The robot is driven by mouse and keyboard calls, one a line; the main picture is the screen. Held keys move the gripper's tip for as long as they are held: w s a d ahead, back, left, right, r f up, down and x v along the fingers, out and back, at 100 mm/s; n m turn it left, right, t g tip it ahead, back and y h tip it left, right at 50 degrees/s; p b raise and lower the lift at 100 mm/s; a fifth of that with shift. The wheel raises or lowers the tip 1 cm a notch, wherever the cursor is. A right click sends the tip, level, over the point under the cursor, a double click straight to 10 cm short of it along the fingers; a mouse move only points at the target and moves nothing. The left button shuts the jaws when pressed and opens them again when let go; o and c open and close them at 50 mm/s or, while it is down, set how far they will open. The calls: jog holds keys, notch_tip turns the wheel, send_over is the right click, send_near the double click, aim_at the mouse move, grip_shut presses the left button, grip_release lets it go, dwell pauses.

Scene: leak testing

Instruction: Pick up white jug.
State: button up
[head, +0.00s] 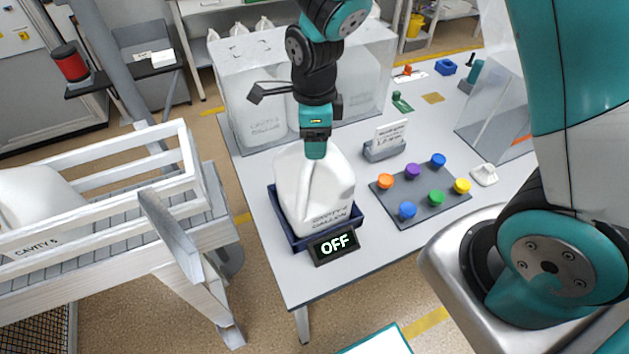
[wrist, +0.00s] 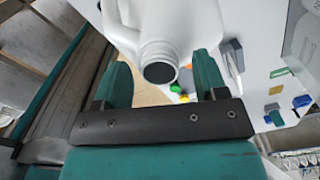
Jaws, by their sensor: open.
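The white jug (head: 314,192) stands upright on a dark blue tray-like scale (head: 288,229) on the table. Its front carries grey lettering, and a dark display (head: 334,244) in front reads OFF. My gripper (head: 316,150) is directly over the jug's top and hides its neck in the head view. In the wrist view, the jug (wrist: 193,22) has its open threaded neck between the two teal fingers of my gripper (wrist: 160,84). The fingers stand apart, with a gap showing on each side of the neck. Contact cannot be told.
A clear box (head: 228,85) with more white jugs stands behind. To the right are a dark board (head: 405,208) with several coloured knobs and a card holder (head: 384,149). A conveyor (head: 190,240) with white rails and another jug (head: 38,205) is at left.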

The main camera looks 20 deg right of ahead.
jog(key=shift+f, duration=0.2)
jog(key=c, duration=0.9)
jog(key=shift+r, duration=0.15)
